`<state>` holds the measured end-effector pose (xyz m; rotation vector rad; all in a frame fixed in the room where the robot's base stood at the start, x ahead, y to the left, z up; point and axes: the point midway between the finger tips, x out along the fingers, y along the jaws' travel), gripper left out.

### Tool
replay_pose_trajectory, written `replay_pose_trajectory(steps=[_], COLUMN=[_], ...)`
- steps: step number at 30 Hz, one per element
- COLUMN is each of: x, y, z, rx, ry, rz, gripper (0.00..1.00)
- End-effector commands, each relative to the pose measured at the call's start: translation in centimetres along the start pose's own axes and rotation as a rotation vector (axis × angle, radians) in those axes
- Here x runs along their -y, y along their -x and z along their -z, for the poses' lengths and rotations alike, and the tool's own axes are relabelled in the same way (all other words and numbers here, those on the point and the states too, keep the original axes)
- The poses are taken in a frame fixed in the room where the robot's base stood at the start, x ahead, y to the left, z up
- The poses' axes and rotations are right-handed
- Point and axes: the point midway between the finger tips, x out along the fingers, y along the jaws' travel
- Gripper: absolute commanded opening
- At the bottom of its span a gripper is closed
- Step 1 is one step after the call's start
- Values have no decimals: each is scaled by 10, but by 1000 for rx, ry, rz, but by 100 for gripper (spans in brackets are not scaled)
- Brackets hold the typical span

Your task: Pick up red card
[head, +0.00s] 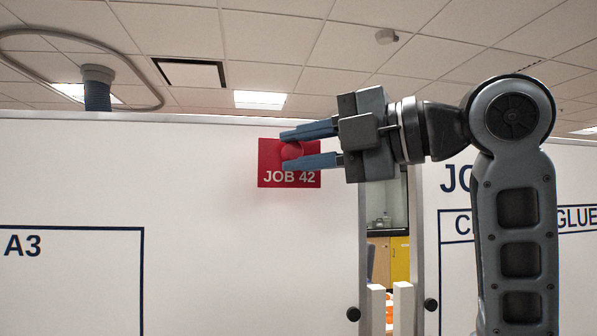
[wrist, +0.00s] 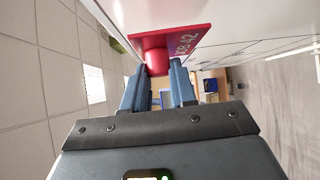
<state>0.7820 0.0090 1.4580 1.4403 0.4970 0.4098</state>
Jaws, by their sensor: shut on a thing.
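The red card (head: 268,170) reads "JOB 42" and is upright at the white board's face in the head view. A round red knob (head: 291,151) stands out from its front. My gripper (head: 284,150) reaches in from the right, with its two blue fingers above and below the knob, shut on it. In the wrist view, the card (wrist: 190,42) is straight ahead and the knob (wrist: 156,62) sits between the fingertips (wrist: 157,76). Whether the card touches the board or stands slightly off it, I cannot tell.
The white board (head: 180,220) fills the left, with an outlined box marked A3 (head: 22,245). A second white board (head: 460,270) is at the right. Between them is a narrow gap showing a yellow cabinet (head: 400,260). Black knobs (head: 353,314) sit on the board edges.

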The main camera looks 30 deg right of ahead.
Motion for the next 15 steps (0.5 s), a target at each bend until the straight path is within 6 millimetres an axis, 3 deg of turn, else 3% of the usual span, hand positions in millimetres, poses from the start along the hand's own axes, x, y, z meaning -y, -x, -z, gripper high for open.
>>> replay_pose_trajectory(steps=[7,15], x=[3,6], y=[49,71], z=[62,91], rx=[1,1], ry=[12,7], rz=[-4,-3], gripper=[0,0])
